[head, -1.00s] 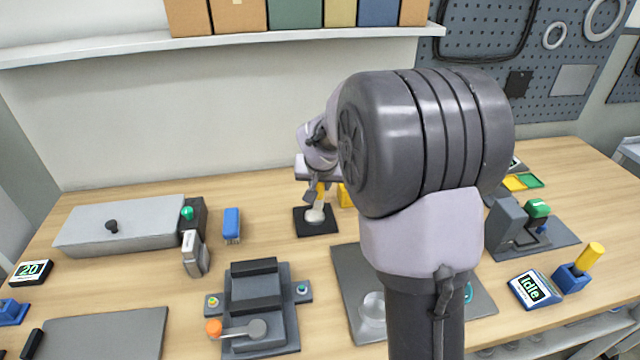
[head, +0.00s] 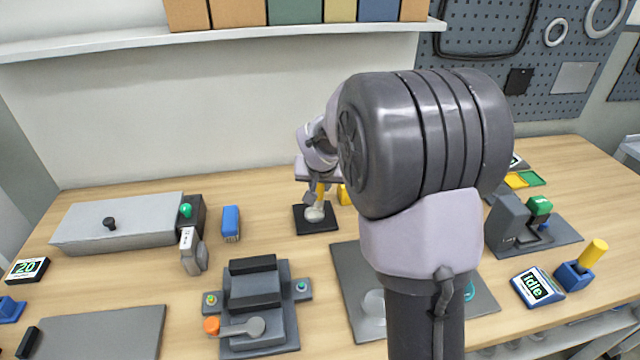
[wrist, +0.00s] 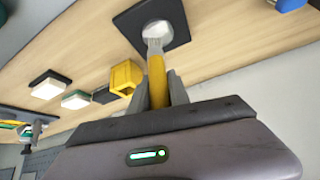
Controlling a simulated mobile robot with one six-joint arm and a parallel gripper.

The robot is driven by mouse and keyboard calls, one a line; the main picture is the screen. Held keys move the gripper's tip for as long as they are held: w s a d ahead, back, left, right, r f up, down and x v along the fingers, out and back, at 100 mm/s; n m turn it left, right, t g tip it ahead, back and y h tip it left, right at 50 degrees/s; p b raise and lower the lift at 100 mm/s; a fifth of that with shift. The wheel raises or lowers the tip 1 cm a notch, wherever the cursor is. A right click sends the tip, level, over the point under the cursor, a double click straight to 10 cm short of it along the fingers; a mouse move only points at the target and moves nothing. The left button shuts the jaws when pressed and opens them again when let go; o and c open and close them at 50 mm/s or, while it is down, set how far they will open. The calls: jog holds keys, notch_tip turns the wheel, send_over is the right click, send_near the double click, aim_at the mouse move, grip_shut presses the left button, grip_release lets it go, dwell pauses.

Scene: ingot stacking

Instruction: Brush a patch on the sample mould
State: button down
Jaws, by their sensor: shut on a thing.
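The sample mould appears to be the pale round piece on a black square pad; the pad (head: 302,226) lies on the bench at centre, and the wrist view shows the pale piece (wrist: 158,28) on it. My gripper (wrist: 160,92) is shut on the yellow handle of a brush (wrist: 156,72). The brush points down at the mould, its pale bristle end over or on the pale piece; I cannot tell whether they touch. In the head view my gripper (head: 315,187) is small and partly hidden by my arm.
A yellow open box (wrist: 126,76) stands beside the pad. A blue brush (head: 231,222) and a grey lidded box (head: 120,222) stand to the left. A grey clamp fixture (head: 256,300) is in front. A display reading "idle" (head: 538,288) is at right.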

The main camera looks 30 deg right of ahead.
jog(key=shift+f, duration=0.1)
jog(key=c, duration=1.8)
grip_release()
jog(key=shift+c, duration=0.2)
grip_shut()
